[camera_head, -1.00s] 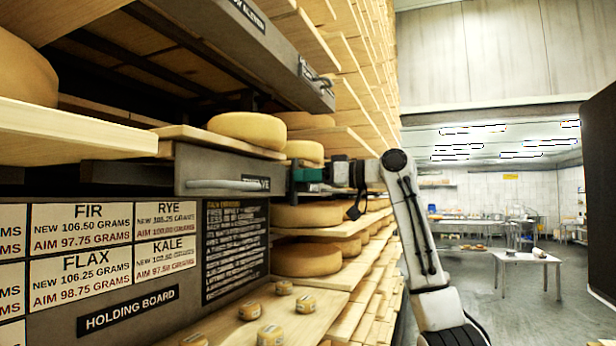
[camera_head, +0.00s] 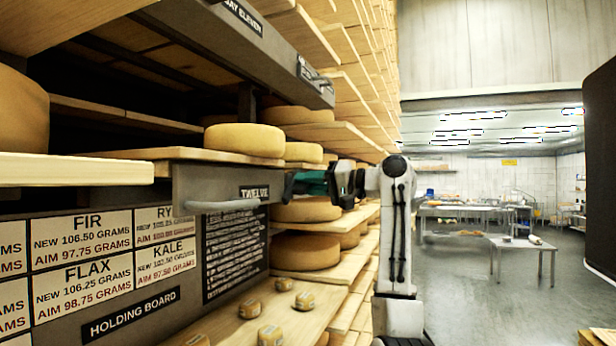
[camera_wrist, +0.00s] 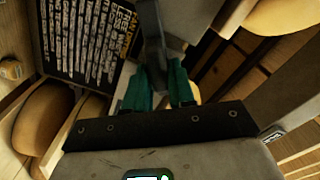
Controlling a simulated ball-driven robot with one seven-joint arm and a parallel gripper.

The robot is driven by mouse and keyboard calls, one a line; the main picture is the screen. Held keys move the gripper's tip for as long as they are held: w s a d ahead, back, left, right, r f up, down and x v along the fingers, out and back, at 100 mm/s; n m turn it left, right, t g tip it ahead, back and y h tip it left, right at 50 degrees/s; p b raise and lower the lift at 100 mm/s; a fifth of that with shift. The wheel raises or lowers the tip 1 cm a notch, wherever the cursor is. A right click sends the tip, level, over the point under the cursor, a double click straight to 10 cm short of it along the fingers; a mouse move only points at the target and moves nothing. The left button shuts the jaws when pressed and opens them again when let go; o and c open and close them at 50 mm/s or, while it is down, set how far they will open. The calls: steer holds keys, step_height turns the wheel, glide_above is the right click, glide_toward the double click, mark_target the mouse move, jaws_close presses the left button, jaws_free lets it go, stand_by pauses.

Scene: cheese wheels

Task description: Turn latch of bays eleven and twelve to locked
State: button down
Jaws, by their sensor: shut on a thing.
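The bay twelve front is a grey panel (camera_head: 225,185) with a TWELVE label and a bar handle (camera_head: 222,206). My gripper (camera_head: 296,184), with teal fingers, is at its right end. In the wrist view my gripper (camera_wrist: 168,85) is shut on a dark grey lever (camera_wrist: 152,45), apparently the bay twelve latch. Its turned position is hard to tell and the fingers hide part of it. The bay eleven front (camera_head: 200,28) is the grey panel above, with a metal latch (camera_head: 312,74) near its right end. My gripper is below and apart from that latch.
Cheese wheels (camera_head: 245,140) sit on wooden shelves close behind and below my gripper. The holding board (camera_head: 130,312) with weight cards is at lower left. Small labelled cheeses (camera_head: 270,335) lie on the low shelf. The aisle floor (camera_head: 470,300) to the right is open.

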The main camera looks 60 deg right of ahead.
steer(key=m+p, duration=0.1)
steer(key=m, duration=0.2)
steer(key=shift+d+m+p, duration=0.1)
steer(key=shift+m+p, duration=0.2)
steer(key=shift+p, duration=0.1)
steer(key=shift+f+m+p, duration=0.2)
steer(key=shift+m, duration=0.65)
steer(key=shift+f+m+p, duration=0.15)
steer(key=shift+m, duration=0.7)
steer(key=shift+d, duration=0.1)
steer(key=c, duration=1.1)
jaws_free()
steer(key=shift+o, duration=0.3)
steer(key=s+b, duration=0.4)
steer(key=s, duration=0.6)
steer(key=shift+s+d, duration=0.4)
steer(key=shift+f, duration=0.1)
